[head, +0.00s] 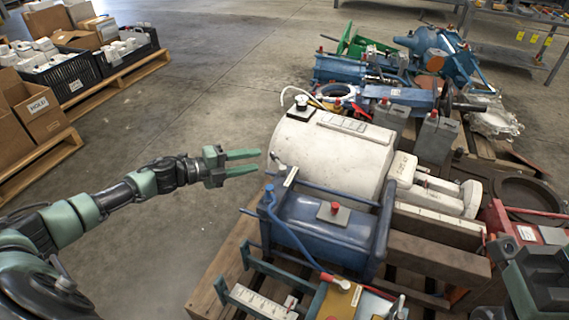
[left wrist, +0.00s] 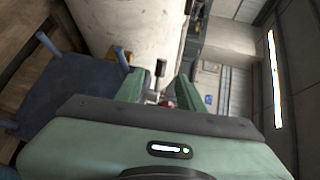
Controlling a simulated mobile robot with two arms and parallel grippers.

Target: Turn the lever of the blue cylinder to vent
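The blue cylinder (head: 320,225) lies in a frame of blue end plates and rods on the pallet, with a red knob (head: 335,207) on top. Part of a blue body (left wrist: 65,92) shows at the left of the left wrist view. My left gripper (head: 258,161) is open and empty, its green fingers pointing right toward the near end of the white cylinder (head: 335,150). In the left wrist view, a small dark lever-like piece (left wrist: 161,70) shows between the open fingers (left wrist: 157,84); whether they touch it I cannot tell. The fingers of my right gripper do not show.
Black crates (head: 70,82) and cardboard boxes (head: 40,105) stand on pallets at the left. The concrete floor (head: 215,75) between is clear.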

